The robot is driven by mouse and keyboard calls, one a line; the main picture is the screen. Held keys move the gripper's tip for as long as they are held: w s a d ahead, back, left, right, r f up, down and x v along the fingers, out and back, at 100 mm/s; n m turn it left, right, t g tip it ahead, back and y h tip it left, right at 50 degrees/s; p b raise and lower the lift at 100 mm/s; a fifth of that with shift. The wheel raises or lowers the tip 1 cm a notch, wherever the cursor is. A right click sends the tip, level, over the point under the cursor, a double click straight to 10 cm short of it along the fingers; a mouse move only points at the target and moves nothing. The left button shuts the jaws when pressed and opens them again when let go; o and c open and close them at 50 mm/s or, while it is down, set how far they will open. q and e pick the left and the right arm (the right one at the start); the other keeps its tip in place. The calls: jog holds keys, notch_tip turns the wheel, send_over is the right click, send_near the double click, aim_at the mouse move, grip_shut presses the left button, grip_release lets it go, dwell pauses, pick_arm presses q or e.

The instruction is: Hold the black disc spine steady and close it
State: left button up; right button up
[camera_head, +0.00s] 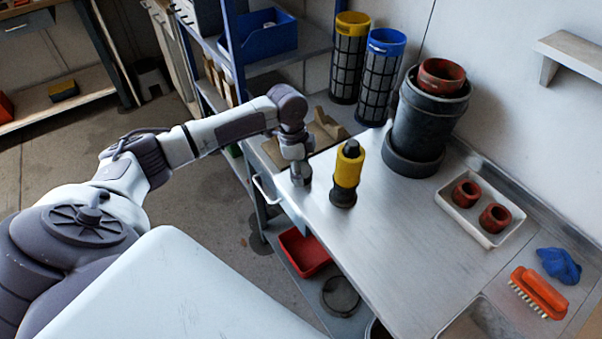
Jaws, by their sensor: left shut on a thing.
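My left gripper (301,174) points down at the left edge of the steel bench, left of a yellow and black upright cylinder (346,173). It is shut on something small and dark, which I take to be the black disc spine. The fingers and the held part merge at this size, so its shape and whether it is open or closed cannot be told. The yellow and black cylinder stands upright with a dark knob on top and a dark base. My right gripper is not in view.
A dark pot with a red ring (427,115) stands at the back, beside blue (381,75) and yellow (348,60) mesh cylinders. A white tray (457,216) holds two red rings. An orange brush (539,292) and blue cloth (559,265) lie right. The bench middle is clear.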

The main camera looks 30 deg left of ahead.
pick_arm(q)
notch_tip(320, 180, up, 9)
jog(key=shift+f, duration=0.1)
dwell(0.3)
